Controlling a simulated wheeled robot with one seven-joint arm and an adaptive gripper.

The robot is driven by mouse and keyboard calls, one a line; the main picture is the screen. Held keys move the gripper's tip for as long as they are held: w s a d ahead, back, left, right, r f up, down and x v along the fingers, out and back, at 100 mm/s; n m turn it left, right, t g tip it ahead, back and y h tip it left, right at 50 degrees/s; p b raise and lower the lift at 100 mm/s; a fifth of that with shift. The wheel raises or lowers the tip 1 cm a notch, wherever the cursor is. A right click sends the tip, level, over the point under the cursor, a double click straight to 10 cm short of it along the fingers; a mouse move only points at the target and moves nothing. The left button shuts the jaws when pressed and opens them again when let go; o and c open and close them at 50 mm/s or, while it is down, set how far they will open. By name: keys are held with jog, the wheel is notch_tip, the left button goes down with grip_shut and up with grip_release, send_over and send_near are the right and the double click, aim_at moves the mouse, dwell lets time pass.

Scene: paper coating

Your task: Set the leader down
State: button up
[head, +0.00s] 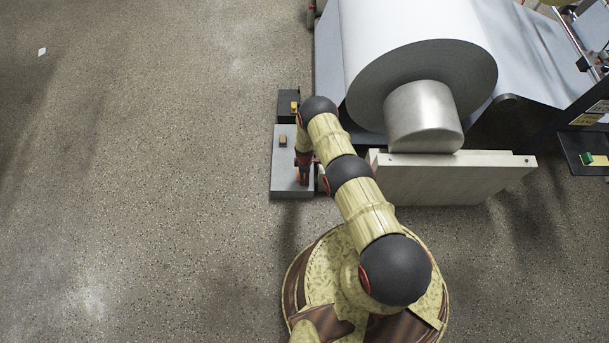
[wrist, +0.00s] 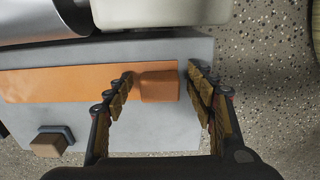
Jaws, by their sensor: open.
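The leader appears to be the orange strip (wrist: 50,83) in the wrist view, lying flat along a grey slab (wrist: 170,133). A thicker orange tab (wrist: 158,86) is at its right end. My gripper (wrist: 160,72) is open, with one finger on either side of the tab. The left finger overlaps the tab's left edge in the picture, and a gap shows at the right finger. I cannot tell whether either finger touches it. In the head view my gripper (head: 303,176) is low over the slab (head: 284,188), and my arm hides the strip.
A small brown block on a dark base (wrist: 47,143) sits on the slab. A large paper roll (head: 430,75) with a metal core (head: 424,115) rests above a pale beam (head: 455,180), right of the slab.

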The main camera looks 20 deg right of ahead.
jog(key=w+r+m+t+p, duration=0.15)
jog(key=w+r, duration=0.35)
jog(key=r, duration=1.4)
jog(key=w+r+m+p, duration=0.1)
jog(key=w+r+p, duration=0.25)
jog(key=r, duration=1.45)
notch_tip(320, 180, up, 26)
jog(key=s+m, duration=0.1)
jog(key=m, duration=0.3)
jog(key=s+r+m+t, duration=0.1)
jog(key=s+r+m, duration=0.1)
jog(key=s+r, duration=0.65)
jog(key=s+r+m+t, duration=0.15)
jog(key=s+r, duration=0.45)
jog(key=r, duration=0.6)
jog(key=s+r+m, duration=0.2)
jog(key=s+r, duration=0.2)
jog(key=s, duration=0.7)
jog(key=s+r+m+t, duration=0.1)
jog(key=s+r+m, duration=0.1)
jog(key=s, duration=0.9)
jog(key=shift+s+a+r+t, duration=0.3)
jog(key=shift+s+a+r, duration=0.1)
jog(key=shift+r, duration=0.5)
